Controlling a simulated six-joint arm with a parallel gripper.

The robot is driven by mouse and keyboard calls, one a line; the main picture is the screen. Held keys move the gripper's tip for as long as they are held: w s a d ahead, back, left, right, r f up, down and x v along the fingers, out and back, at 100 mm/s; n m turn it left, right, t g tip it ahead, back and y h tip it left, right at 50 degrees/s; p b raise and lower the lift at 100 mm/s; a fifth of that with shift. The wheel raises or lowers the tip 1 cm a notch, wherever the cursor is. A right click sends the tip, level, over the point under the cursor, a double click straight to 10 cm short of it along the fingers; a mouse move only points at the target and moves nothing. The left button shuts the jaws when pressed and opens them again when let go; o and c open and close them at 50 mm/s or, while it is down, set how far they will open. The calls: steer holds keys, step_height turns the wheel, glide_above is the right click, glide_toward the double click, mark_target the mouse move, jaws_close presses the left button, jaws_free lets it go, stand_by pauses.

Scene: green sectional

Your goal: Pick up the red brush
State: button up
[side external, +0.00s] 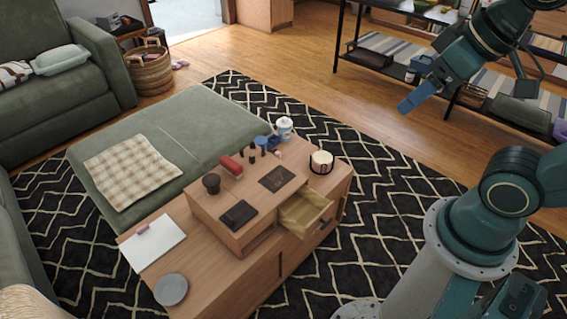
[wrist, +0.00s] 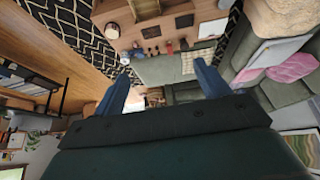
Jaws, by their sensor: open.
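The red brush (side external: 232,165) lies on the raised part of the wooden table, between a dark cup (side external: 211,184) and several small dark pieces (side external: 252,153). In the wrist view, which looks upside down, a small red shape (wrist: 170,47) near the table edge appears to be the brush. My gripper (side external: 408,103) is up in the air at the right, well away from the table and brush. In the wrist view its two blue fingers (wrist: 163,70) are spread wide with nothing between them.
The wooden table (side external: 255,262) has an open drawer (side external: 305,214). On it are a white and black candle jar (side external: 321,162), a white bottle (side external: 285,129), a white notebook (side external: 152,243) and a grey disc (side external: 171,289). A green ottoman (side external: 195,125) adjoins it. The air between gripper and table looks clear.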

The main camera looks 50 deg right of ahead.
steer(key=shift+c, duration=0.4)
steer(key=shift+w, duration=0.15)
steer(key=w+r, duration=0.1)
steer(key=w, duration=1.5)
steer(key=w+a+f+m, duration=0.1)
steer(key=w+f, duration=0.3)
steer(key=w, duration=0.4)
steer(key=w+f, duration=0.3)
steer(key=w, duration=0.5)
steer(key=w+f, duration=0.5)
steer(key=f, duration=0.5)
steer(key=w+a+f, duration=0.1)
steer(key=w+f, duration=0.4)
steer(key=f, duration=0.6)
steer(key=w+a+f+m+h, duration=0.1)
steer(key=w+f, duration=0.4)
steer(key=f, duration=0.6)
steer(key=shift+a+f, duration=0.15)
steer(key=shift+f, duration=0.05)
steer(key=shift+w, duration=0.1)
